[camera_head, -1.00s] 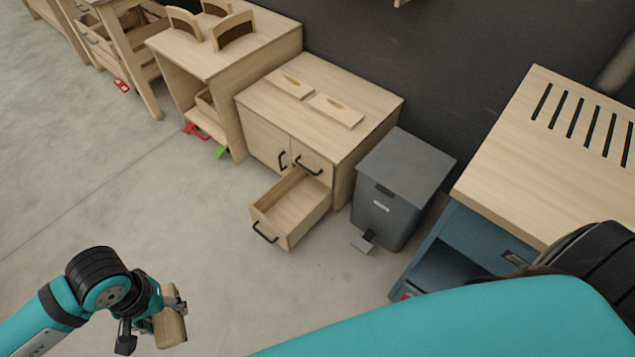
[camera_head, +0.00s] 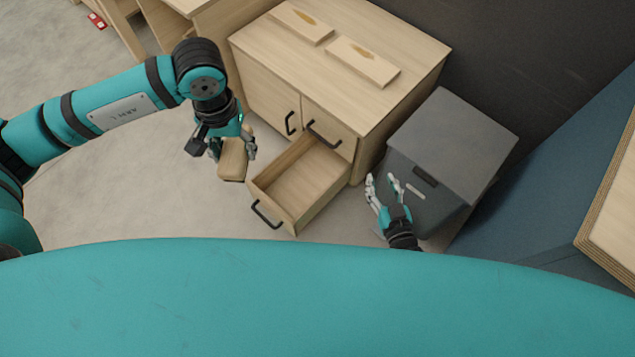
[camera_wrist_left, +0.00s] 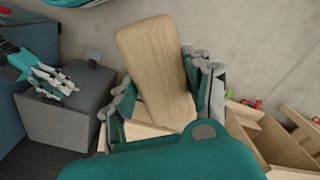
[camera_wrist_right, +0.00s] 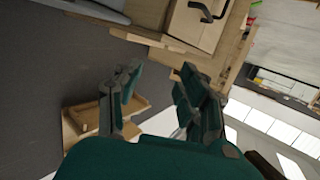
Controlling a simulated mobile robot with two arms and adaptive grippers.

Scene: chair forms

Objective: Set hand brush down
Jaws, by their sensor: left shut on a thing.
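The hand brush (camera_head: 233,160) shows as a pale wooden block in the head view. My left gripper (camera_head: 232,150) is shut on it and holds it just left of the open drawer, in front of the cabinet. In the left wrist view the brush's wooden body (camera_wrist_left: 158,70) stands up between the fingers; no bristles are visible. My right gripper (camera_head: 384,190) is in front of the grey bin, its fingers apart and empty. In the right wrist view its fingers (camera_wrist_right: 150,95) are also apart with nothing between them.
The open, empty drawer (camera_head: 309,175) juts from the wooden cabinet (camera_head: 352,55). Two flat wooden boards (camera_head: 362,61) lie on the cabinet's top. A lidded grey bin (camera_head: 456,140) stands right of it. Bare floor (camera_head: 110,190) lies to the left.

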